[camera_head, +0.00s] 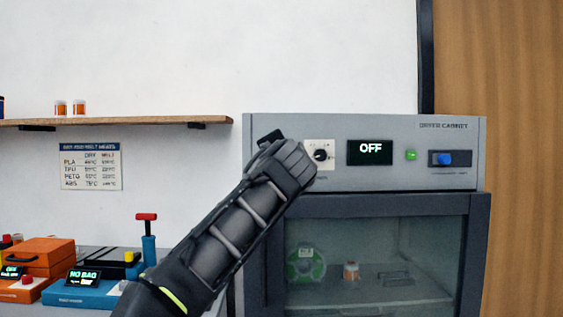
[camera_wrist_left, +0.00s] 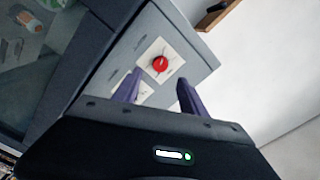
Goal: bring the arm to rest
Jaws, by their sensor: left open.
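My left arm comes in from the lower left in the head view, its wrist in front of the left end of the drying cabinet's grey control panel (camera_head: 390,180). The fingertips are hidden there. In the left wrist view my left gripper (camera_wrist_left: 158,88) is open, with nothing seen between its fingers but the panel beyond. A red knob (camera_wrist_left: 160,64) on a white plate lies just ahead of the fingertips, apart from them as far as I can tell. Part of a second white plate (camera_wrist_left: 145,91) shows between the fingers. My right gripper is in neither view.
The panel has a dial (camera_head: 320,155), a display (camera_head: 370,152) reading OFF, a green button (camera_head: 411,155) and a blue switch (camera_head: 445,158). The glass door (camera_head: 375,245) below is shut. A wooden shelf (camera_head: 120,122) and a bench with coloured devices (camera_head: 85,292) are left.

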